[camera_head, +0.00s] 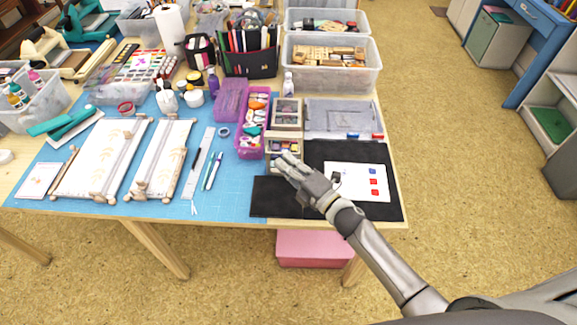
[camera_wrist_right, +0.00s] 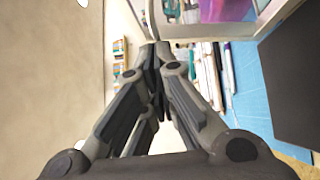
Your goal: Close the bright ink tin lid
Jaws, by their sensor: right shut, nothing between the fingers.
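My right gripper (camera_head: 282,161) reaches in from the lower right, over the front part of a small open box (camera_head: 271,150) with coloured pads inside. A similar box (camera_head: 286,112) with darker contents stands just behind it. I cannot tell for sure which is the bright ink tin; the nearer one has more vivid contents. In the right wrist view my right gripper (camera_wrist_right: 154,44) is shut and empty, its tips close to a pale box edge (camera_wrist_right: 195,30). Its lid cannot be made out clearly. My left gripper is out of view.
A purple case (camera_head: 252,125) with stamps stands left of the boxes. A black mat (camera_head: 395,205) with a white stamped sheet (camera_head: 350,178) lies to the right, and a dark pad (camera_head: 277,197) in front. A grey tray (camera_head: 335,115) stands at the back right. Pens lie on the blue mat (camera_head: 232,190).

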